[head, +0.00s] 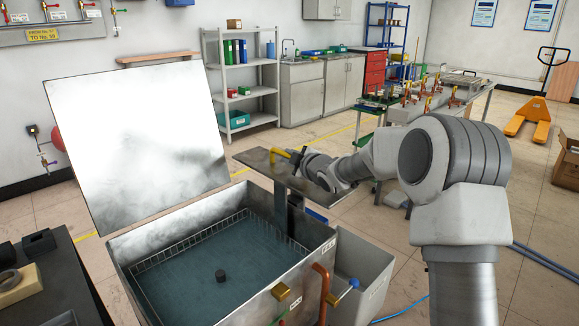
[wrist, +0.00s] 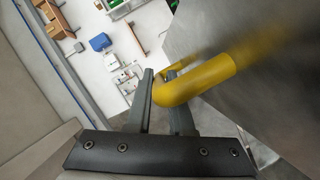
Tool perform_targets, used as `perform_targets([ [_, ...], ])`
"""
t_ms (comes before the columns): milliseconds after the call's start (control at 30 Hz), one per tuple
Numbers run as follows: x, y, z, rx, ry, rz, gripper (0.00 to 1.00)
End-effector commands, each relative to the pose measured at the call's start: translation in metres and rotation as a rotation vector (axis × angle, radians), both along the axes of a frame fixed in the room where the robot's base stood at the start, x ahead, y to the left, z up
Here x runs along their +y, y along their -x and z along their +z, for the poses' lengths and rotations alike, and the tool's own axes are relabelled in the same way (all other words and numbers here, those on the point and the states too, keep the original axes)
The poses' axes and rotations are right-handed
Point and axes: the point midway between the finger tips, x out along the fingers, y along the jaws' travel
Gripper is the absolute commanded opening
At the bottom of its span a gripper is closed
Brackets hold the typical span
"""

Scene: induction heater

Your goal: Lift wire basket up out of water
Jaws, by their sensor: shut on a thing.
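The wire basket (head: 163,258) sits low inside an open metal tank (head: 328,246), around bluish water (head: 205,267). Its thin wire rim shows along the tank's inner walls. My gripper (head: 298,158) is shut on the yellow handle, which also shows between my fingers in the wrist view (wrist: 198,82).
The tank's big metal lid (head: 140,140) stands open at the back left. A flat metal plate (head: 255,158) lies close behind the handle. Valves and a red pipe (head: 320,292) are on the tank's front. A dark table (head: 55,285) stands at left.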

Motion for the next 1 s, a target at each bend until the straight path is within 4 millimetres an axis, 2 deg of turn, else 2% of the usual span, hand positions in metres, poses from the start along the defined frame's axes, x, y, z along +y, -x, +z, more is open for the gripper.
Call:
perform_targets([
  [33,0.0,-0.001,0.029,-0.016,-0.001,0.0,0.0],
  [200,0.0,-0.001,0.062,-0.017,-0.003,0.001,0.0],
  [333,0.0,-0.001,0.08,-0.017,-0.003,0.001,0.0],
  [600,0.0,-0.001,0.092,-0.011,-0.004,0.0,0.0],
  [967,0.0,-0.002,0.095,-0.016,-0.004,0.0,0.0],
  [1000,0.0,-0.002,0.096,-0.017,-0.004,0.0,0.23],
])
